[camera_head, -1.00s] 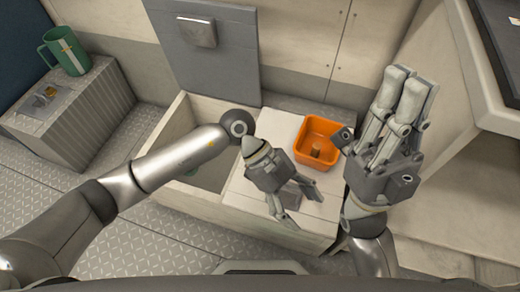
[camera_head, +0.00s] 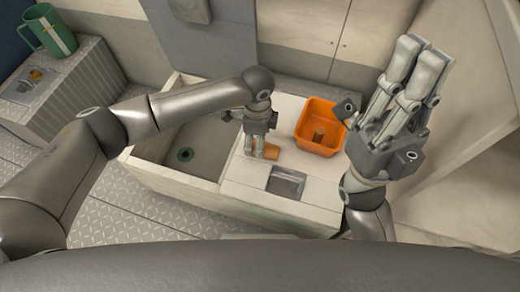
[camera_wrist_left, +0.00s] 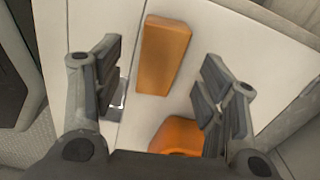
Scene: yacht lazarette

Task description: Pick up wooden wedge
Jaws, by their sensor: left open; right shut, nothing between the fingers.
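The wooden wedge (camera_head: 272,153) is a small orange-brown block lying on the pale counter. In the left wrist view the wedge (camera_wrist_left: 164,55) lies ahead of and between the spread fingers, nearer the left one, with no finger closed on it. My left gripper (camera_head: 261,148) is open and points down beside the wedge, partly covering it in the head view. My right gripper (camera_head: 413,62) is shut and empty, raised at the right with its fingers pointing up, away from the wedge.
An orange bin (camera_head: 309,111) with a small brownish object inside stands just right of the wedge. A grey square tray (camera_head: 287,181) is in front. An open well (camera_head: 150,150) lies left of the counter. A green mug (camera_head: 47,30) stands far left.

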